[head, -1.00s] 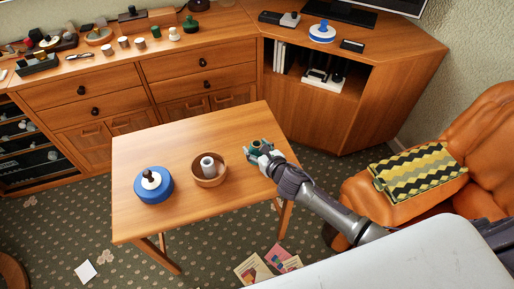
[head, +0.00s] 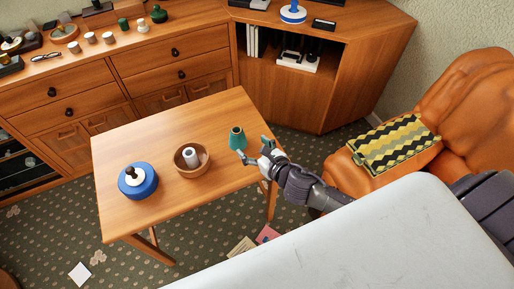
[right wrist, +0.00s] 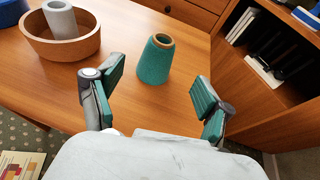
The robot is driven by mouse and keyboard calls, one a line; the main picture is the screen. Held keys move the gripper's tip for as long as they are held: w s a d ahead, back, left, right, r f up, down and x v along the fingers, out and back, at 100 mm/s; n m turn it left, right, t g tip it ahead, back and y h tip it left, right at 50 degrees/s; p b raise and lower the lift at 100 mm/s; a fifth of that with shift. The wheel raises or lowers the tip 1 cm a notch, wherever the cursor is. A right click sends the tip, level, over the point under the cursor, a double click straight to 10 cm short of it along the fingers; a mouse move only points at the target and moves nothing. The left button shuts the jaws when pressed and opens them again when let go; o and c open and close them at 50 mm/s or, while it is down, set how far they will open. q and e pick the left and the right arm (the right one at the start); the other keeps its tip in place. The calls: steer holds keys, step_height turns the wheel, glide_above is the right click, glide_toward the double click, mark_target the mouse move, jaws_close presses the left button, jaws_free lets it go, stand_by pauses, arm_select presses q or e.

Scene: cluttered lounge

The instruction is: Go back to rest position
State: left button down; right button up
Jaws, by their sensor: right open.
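My right gripper (head: 256,151) is open and empty at the right edge of the small wooden table (head: 150,135). In the right wrist view its two green-padded fingers (right wrist: 154,100) stand wide apart. A teal cone-shaped spool (head: 237,138) stands upright on the table just beyond the fingertips. It also shows in the right wrist view (right wrist: 156,60), apart from both fingers. My left gripper is in neither view.
A round wooden bowl (head: 178,168) with a grey spool (head: 191,158) inside stands mid-table. A blue round container (head: 138,184) is at the left. An orange armchair (head: 450,110) with a patterned cushion (head: 393,144) stands right. A wooden cabinet (head: 110,85) lines the back.

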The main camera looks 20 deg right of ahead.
steer(key=shift+v, duration=1)
